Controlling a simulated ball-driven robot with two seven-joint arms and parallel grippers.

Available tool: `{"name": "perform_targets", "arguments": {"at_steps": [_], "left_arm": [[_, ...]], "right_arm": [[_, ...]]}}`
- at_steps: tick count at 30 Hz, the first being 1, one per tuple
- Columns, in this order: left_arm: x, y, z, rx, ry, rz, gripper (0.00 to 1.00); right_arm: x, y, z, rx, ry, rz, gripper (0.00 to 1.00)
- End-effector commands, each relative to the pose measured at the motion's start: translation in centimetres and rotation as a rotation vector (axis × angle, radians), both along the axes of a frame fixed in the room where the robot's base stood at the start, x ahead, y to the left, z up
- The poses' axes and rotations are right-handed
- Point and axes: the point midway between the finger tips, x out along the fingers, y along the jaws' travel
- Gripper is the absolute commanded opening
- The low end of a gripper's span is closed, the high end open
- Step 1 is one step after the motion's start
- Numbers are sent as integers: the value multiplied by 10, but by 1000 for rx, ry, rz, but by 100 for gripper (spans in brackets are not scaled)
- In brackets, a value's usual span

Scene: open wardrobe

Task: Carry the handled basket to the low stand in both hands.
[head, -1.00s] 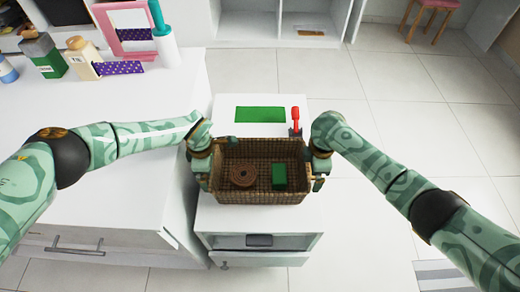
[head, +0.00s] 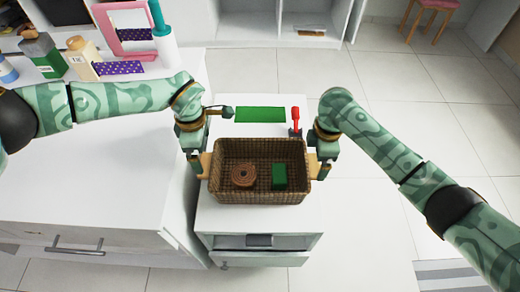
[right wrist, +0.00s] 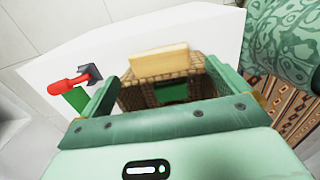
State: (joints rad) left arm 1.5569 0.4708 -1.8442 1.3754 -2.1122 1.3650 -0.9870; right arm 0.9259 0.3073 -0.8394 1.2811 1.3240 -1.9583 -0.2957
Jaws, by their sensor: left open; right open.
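The brown woven handled basket (head: 260,197) sits upright on the white low stand (head: 255,219). It holds a brown coil (head: 243,176) and a green block (head: 279,177). My left gripper (head: 200,166) is open at the basket's left end, beside its handle. My right gripper (head: 321,166) is open at the right end. In the right wrist view the right gripper's fingers (right wrist: 160,76) stand apart on either side of the light wooden handle (right wrist: 158,62), with the basket (right wrist: 135,98) beyond. Exact contact with the handles cannot be told.
A green patch (head: 260,114) and a red-handled item (head: 295,118) are on the stand behind the basket. A white counter (head: 90,165) with bottles and a pink-framed mirror (head: 127,28) stands close on the left. Tiled floor on the right is free.

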Motion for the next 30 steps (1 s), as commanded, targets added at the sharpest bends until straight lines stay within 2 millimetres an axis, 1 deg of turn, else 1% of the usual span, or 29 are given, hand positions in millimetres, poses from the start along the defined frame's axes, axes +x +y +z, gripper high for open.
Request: {"name": "perform_targets", "arguments": {"at_steps": [1,3,6,9,13,30], "left_arm": [[0,0,0,0,0,0,100],[0,0,0,0,0,0,100],[0,0,0,0,0,0,100],[0,0,0,0,0,0,100],[0,0,0,0,0,0,100],[0,0,0,0,0,-1,100]], "right_arm": [[1,-1,11,-1,-3,1,100],[0,0,25,0,-4,2,100],[0,0,38,0,-2,0,100],[-1,-1,44,-1,-1,0,100],[-1,-1,47,-1,-1,0,100],[-1,0,46,-1,0,0,100]]}}
